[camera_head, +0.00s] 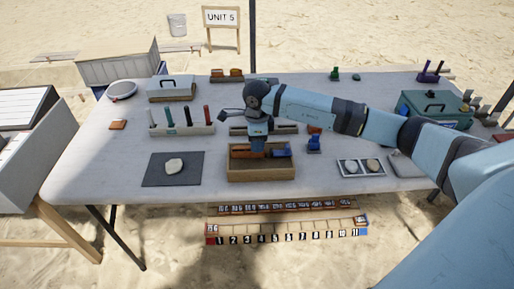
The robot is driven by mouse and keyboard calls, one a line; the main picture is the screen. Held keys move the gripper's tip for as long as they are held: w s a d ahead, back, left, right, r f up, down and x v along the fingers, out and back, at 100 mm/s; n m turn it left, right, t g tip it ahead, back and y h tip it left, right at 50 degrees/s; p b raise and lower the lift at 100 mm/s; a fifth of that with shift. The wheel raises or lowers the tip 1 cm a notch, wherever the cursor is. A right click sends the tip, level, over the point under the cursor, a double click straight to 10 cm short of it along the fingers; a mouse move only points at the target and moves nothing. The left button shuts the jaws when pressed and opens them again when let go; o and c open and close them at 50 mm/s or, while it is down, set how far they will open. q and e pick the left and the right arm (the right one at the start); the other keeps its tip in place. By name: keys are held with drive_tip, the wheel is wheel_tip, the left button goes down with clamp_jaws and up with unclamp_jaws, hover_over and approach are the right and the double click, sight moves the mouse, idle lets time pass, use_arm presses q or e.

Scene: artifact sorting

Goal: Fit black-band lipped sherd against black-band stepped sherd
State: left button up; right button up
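My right gripper (258,145) points down from the wrist, with its tip at a shallow wooden box (262,175) of brown sand. An orange-brown patch shows at the fingertips, and a blue piece (281,150) is beside them. I cannot tell whether the fingers are open or shut on something. The two black-band sherds cannot be picked out with certainty. My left gripper is out of view.
A pale lump (174,166) lies on a dark mat (155,178). A small tray (347,174) holds two roundish pieces. A blue item (314,144) stands right of the box. A rack (180,131) of upright tools and a green case (435,107) stand further back.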

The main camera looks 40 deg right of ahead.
wheel_tip(320, 180, up, 11)
drive_tip(key=shift+f, duration=0.2)
drive_tip(key=shift+a, duration=0.1)
idle(0.4)
